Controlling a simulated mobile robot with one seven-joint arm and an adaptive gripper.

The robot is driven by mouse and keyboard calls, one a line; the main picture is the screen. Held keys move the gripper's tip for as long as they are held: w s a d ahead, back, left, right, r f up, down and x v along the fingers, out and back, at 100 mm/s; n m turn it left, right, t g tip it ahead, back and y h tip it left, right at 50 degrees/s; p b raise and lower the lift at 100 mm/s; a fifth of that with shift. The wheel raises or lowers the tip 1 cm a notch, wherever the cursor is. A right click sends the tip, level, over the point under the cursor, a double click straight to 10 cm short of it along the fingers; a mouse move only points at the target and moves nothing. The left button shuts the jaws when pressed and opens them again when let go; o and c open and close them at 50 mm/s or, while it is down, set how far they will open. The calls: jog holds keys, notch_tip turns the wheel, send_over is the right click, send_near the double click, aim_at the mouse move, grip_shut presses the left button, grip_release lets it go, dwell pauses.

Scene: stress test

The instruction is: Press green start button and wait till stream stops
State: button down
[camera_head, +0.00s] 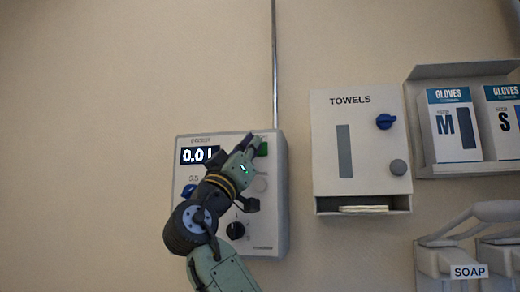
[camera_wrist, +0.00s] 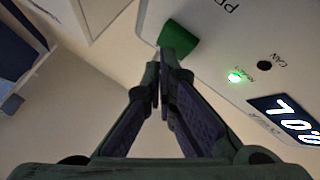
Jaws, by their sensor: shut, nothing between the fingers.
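The green button (camera_head: 263,149) is on the upper right of a grey wall-mounted dispenser box (camera_head: 270,215). In the wrist view the green button (camera_wrist: 180,38) stands just beyond my fingertips. My gripper (camera_head: 252,143) is shut and empty, its tips at or very near the button; I cannot tell whether they touch. In the wrist view my gripper (camera_wrist: 160,65) points at the button's lower edge. The display (camera_head: 200,155) reads about 0.01 in the head view. A green indicator light (camera_wrist: 236,77) glows on the panel. My arm hides part of the box front, and no stream is visible.
A towel dispenser (camera_head: 322,110) with a blue knob (camera_head: 386,121) hangs right of the box. Glove boxes (camera_head: 447,125) sit in a rack farther right, above a soap dispenser (camera_head: 468,271). A thin vertical pipe (camera_head: 275,65) rises above the box. The left wall is clear.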

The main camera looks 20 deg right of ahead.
jog(key=shift+w+d, duration=0.25)
jog(key=shift+w, duration=0.15)
dwell(0.5)
dwell(0.3)
jog(key=shift+s+a+b, duration=0.35)
jog(key=shift+s+a, duration=0.1)
jog(key=shift+s, duration=0.3)
jog(key=shift+f, duration=0.1)
jog(key=shift+s+a+b, duration=0.55)
jog(key=shift+s+a, duration=0.15)
jog(key=shift+s, duration=0.35)
jog(key=shift+s+a+b, duration=0.55)
jog(key=shift+s+a, duration=0.15)
jog(key=shift+s, duration=0.3)
jog(key=shift+a, duration=0.1)
